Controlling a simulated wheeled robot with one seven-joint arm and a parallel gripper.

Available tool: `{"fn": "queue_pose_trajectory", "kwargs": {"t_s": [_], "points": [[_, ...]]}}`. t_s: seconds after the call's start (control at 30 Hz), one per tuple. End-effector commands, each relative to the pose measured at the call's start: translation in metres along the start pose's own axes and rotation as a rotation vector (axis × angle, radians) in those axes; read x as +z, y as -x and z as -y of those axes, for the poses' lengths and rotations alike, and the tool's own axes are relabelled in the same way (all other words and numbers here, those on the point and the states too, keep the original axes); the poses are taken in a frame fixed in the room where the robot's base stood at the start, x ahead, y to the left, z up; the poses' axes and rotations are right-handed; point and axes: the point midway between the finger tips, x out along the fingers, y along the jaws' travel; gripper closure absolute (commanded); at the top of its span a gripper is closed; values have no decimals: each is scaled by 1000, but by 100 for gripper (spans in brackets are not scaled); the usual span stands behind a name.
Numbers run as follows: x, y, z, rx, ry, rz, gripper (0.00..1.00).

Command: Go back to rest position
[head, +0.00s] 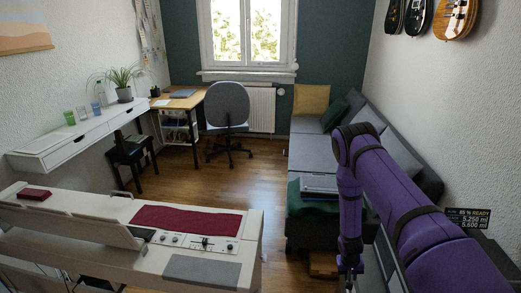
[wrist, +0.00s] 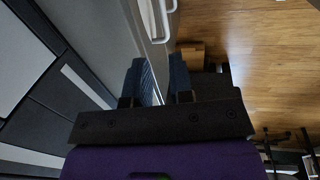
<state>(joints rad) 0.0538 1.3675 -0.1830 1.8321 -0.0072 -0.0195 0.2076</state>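My purple arm comes in from the right of the head view and hangs down, with my gripper (head: 350,272) low in the picture, to the right of the digital piano (head: 90,250). In the wrist view my gripper (wrist: 160,78) points away from the camera. Its two blue fingers stand apart with a gap between them, and nothing is visible between them but background. The fingertips in the head view are too small and dark to make out.
A red cloth (head: 187,220) and a grey cloth (head: 203,271) lie on the piano. A grey sofa (head: 308,158) stands behind my arm, with a dark green cloth (head: 304,205) at its near end. The wooden floor (head: 258,185) between piano and sofa is clear.

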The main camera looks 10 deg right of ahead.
Motion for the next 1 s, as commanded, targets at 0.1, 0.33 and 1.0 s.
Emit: {"fn": "queue_pose_trajectory", "kwargs": {"t_s": [0.1, 0.33, 1.0], "points": [[-14, 27, 3, -10, -3, -17, 79], [-46, 120, 9, -44, -5, -54, 79], [-47, 394, 7, -146, 27, -169, 79]]}}
